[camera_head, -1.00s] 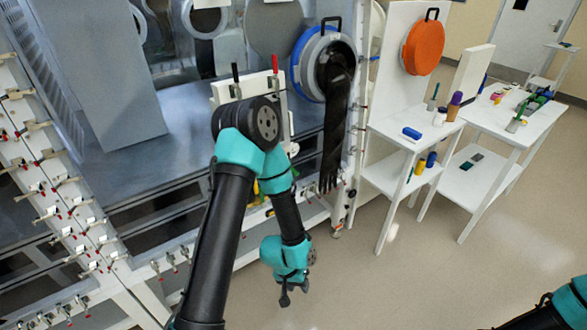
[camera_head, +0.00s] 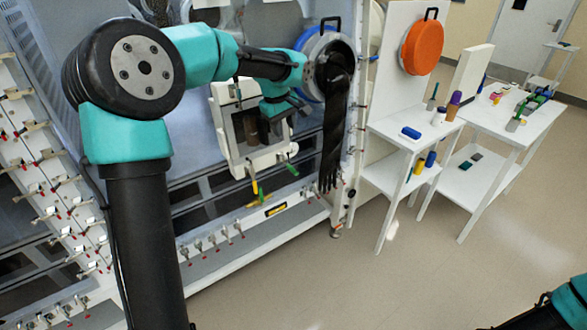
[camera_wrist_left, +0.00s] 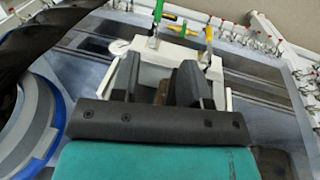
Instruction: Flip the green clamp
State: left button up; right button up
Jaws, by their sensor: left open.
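The green clamp (camera_head: 292,170) is at the lower right corner of the white box-shaped port, its handle hanging downward. It also shows at the top of the left wrist view (camera_wrist_left: 158,12). A yellow-handled clamp (camera_head: 256,188) is to its left, and it shows right of the green one in the left wrist view (camera_wrist_left: 209,34). My left gripper (camera_head: 279,110) is above the green clamp, in front of the port, apart from it. Its two dark fingers (camera_wrist_left: 158,75) are spread with nothing held between them. My right gripper is out of view; only part of that arm shows at the lower right.
The white port (camera_head: 240,160) projects from the glovebox wall. A blue-rimmed round port (camera_head: 307,52) with a black hanging glove (camera_head: 333,130) is close on the right. White side tables (camera_head: 405,143) with small items stand farther right. The floor in front is clear.

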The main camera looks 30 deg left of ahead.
aim_at(294, 170)
pick_arm(q)
jog(key=shift+f, duration=0.1)
jog(key=w+f, duration=0.1)
jog(key=f, duration=0.4)
jog(key=w+d+f, duration=0.1)
jog(key=f, duration=0.5)
jog(key=w+f, duration=0.1)
jog(key=f, duration=0.5)
jog(key=shift+d, duration=0.25)
grip_shut()
